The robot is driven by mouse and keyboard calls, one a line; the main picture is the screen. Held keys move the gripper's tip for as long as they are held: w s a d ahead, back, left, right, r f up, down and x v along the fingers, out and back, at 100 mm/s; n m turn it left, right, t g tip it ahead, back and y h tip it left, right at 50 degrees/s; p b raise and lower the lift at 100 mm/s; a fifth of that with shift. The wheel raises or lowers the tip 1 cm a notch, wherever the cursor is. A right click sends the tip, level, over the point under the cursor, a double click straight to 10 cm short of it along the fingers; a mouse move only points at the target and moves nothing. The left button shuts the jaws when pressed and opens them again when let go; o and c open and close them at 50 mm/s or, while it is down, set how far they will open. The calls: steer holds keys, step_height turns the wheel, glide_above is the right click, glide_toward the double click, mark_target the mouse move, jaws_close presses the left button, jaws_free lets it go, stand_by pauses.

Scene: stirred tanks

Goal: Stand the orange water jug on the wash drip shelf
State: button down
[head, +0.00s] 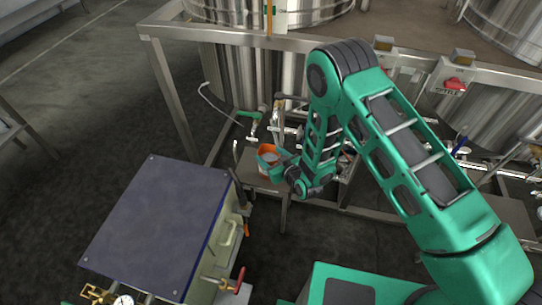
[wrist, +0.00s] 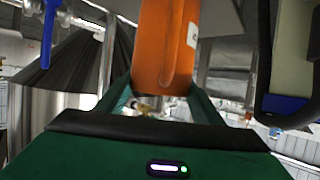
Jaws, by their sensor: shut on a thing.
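A small grey steel shelf (head: 263,182), which looks like the wash drip shelf, lies under the jug in the head view. I cannot tell whether the jug's base touches it.
Steel tanks (head: 240,75) stand behind a metal frame (head: 170,85), with valves and pipes near the jug. A green-handled valve (head: 248,114) is just behind it. A dark-topped cabinet (head: 155,225) stands front left. A red switch (head: 455,84) is at right.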

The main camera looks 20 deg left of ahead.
steer(key=c, duration=0.5)
jaws_free()
steer(key=shift+c, duration=0.2)
steer(key=v, duration=0.6)
steer(key=shift+f, duration=0.15)
steer(key=shift+s+d+r, duration=0.35)
steer(key=shift+s, duration=0.1)
steer(key=v, duration=0.4)
steer(key=shift+s+d+r, duration=0.15)
steer(key=shift+s+d, duration=0.05)
steer(key=shift+d, duration=0.1)
